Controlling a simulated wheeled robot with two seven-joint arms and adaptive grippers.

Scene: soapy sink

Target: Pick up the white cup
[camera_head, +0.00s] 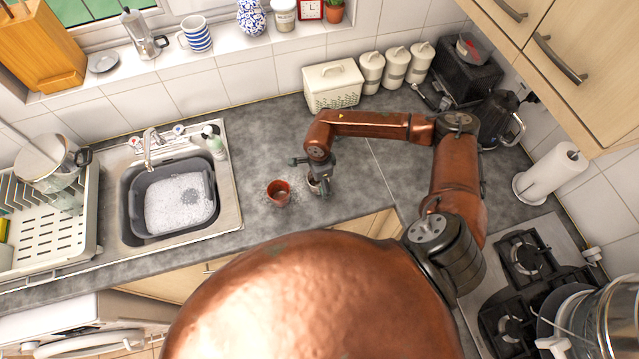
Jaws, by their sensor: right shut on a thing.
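My right gripper (318,181) is over the dark grey worktop, to the right of the sink. It is shut on a small pale cup (313,188), which I take to be the white cup. The gripper hides most of the cup, so I cannot tell whether its base touches the worktop. My left gripper is not in view.
A reddish-brown pot (278,194) stands just left of the held cup. The sink (233,190) holds a dark basin of suds. A bread bin (333,86) and canisters (371,72) line the wall. The hob (525,255) is at the right.

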